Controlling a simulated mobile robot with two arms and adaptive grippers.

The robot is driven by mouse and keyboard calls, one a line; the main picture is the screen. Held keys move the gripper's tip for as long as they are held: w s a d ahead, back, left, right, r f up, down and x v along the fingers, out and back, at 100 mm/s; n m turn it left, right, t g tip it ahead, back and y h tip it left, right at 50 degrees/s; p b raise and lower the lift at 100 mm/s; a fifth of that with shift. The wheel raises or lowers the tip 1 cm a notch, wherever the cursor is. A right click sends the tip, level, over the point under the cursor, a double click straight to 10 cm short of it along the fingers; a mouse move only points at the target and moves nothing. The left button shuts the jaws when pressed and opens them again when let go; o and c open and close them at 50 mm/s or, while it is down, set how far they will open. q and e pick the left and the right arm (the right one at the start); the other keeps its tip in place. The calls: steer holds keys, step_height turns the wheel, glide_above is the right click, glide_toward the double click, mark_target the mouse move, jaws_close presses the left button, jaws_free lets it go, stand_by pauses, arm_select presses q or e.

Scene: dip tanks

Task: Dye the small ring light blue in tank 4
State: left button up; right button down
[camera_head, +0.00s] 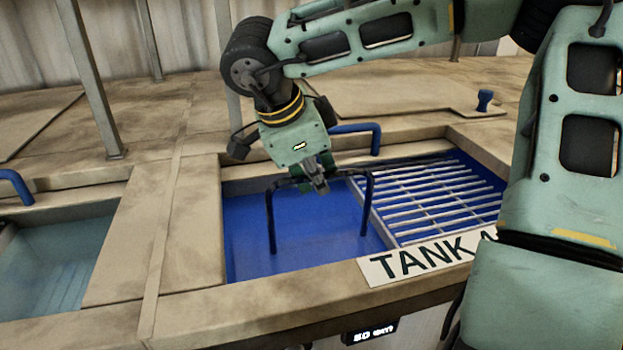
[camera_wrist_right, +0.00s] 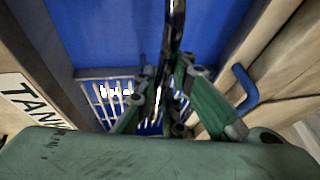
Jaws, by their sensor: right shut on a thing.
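My right gripper (camera_head: 316,184) is shut on the top bar of a dark, upside-down U-shaped handle (camera_head: 271,222). The bar also shows between the fingers in the right wrist view (camera_wrist_right: 172,45). The handle's two legs reach down to the deep blue liquid (camera_head: 315,240) in the tank labelled TANK (camera_head: 418,260); my arm hides most of the number after that word. No ring shows; whatever hangs below the handle is hidden by the liquid. My left gripper is not in view.
A metal grating (camera_head: 440,195) covers the right part of this tank. A blue bent pipe (camera_head: 376,138) stands at its back edge, and a blue knob (camera_head: 485,98) is farther back. A neighbouring tank with pale teal liquid (camera_head: 45,265) is at left. Grey posts (camera_head: 92,85) stand behind.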

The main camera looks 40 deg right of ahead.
mark_target(288, 179)
steer(key=shift+w+a, duration=0.4)
steer(key=shift+a, duration=0.3)
steer(key=shift+w+a, duration=0.35)
steer(key=shift+a, duration=0.35)
steer(key=shift+w+a, duration=0.4)
steer(key=shift+a, duration=0.3)
steer(key=shift+s+d+b, duration=0.15)
steer(key=shift+s+d, duration=0.15)
steer(key=shift+d, duration=0.25)
steer(key=shift+s+d+b, duration=0.15)
steer(key=shift+s+d, duration=0.1)
steer(key=shift+d, duration=0.25)
steer(key=shift+r, duration=0.15)
step_height(288, 179, up, 22)
steer(key=p, duration=1.7)
